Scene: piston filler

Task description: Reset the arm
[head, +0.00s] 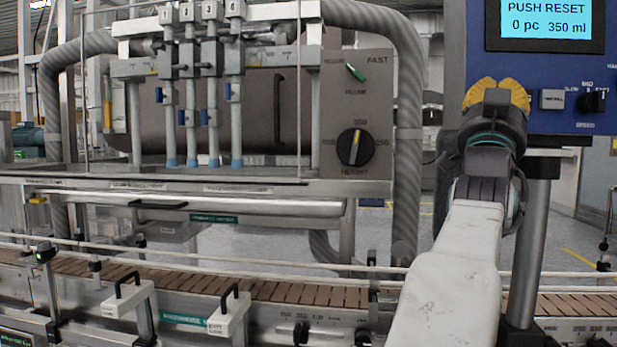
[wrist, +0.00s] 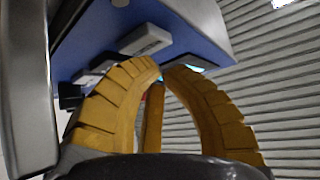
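My gripper (head: 496,90), with yellow ribbed fingers, is raised at the right in front of the blue control panel (head: 545,70). In the wrist view the fingers (wrist: 160,72) arch inward and their tips come together, with nothing seen between them. The blue panel (wrist: 185,25) is just beyond the fingertips; I cannot tell whether they touch it. The panel's screen (head: 545,20) reads "PUSH RESET", "0 pc" and "350 ml". A pale square button (head: 552,99) and a black speed knob (head: 593,101) are right of my gripper. The panel's lower left part is hidden behind it.
A grey box (head: 355,110) with a green-tipped switch and a black dial stands left of the panel. Several numbered filling nozzles (head: 210,90) hang above a slatted conveyor (head: 260,290) with rails. A thick grey hose (head: 408,130) runs between the grey box and my arm.

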